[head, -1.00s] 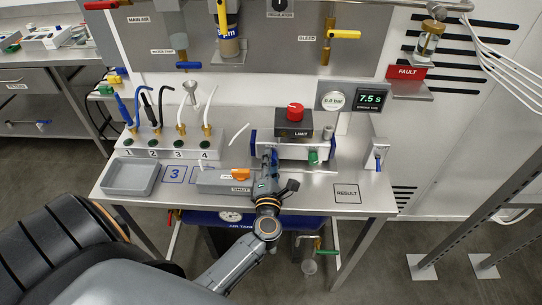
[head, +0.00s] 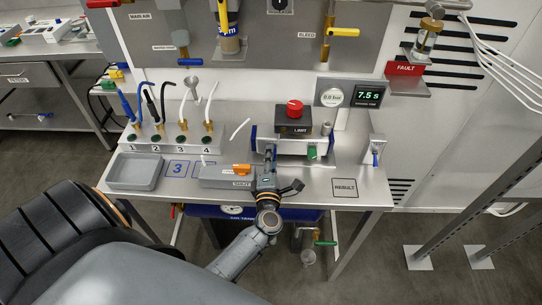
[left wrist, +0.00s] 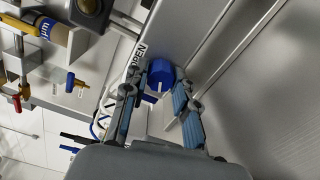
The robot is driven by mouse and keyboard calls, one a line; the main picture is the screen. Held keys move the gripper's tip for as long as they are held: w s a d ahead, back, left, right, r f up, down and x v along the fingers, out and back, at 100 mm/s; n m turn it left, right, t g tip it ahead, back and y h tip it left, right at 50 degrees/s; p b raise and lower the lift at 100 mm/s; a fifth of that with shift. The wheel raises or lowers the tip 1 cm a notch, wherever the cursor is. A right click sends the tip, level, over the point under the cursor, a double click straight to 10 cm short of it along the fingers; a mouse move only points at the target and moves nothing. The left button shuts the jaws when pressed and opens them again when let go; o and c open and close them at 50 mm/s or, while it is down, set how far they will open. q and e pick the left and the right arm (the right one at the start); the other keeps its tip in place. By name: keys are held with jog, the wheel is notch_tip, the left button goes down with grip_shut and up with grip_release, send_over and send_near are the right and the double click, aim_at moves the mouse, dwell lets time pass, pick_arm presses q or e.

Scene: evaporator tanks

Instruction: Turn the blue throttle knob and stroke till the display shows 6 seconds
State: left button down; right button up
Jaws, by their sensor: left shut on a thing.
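The blue throttle knob (left wrist: 160,74) shows in the left wrist view beside the word OPEN, with a white mark on its face. My left gripper (left wrist: 158,98) has its blue-padded fingers on either side of the knob and is shut on it. In the head view my left gripper (head: 269,160) is at the left end of the cylinder unit (head: 290,147) and hides the knob there. The display (head: 369,95) reads 7.5 s. My right gripper is not in view.
A red button (head: 294,109) tops the LIMIT block on the unit. A grey box with an orange lever (head: 242,169) stands close to the left of my gripper. A gauge (head: 333,95) is beside the display. The RESULT square (head: 344,188) is empty.

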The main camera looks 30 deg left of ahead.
pick_arm(q)
jog(key=c, duration=1.1)
grip_release()
jog(key=shift+o, duration=0.2)
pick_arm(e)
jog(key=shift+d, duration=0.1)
pick_arm(q)
jog(key=shift+d, duration=0.1)
jog(key=v, duration=1.1)
jog(key=shift+s+d+f, duration=0.1)
jog(key=shift+s+d, duration=0.15)
jog(key=shift+s, duration=0.2)
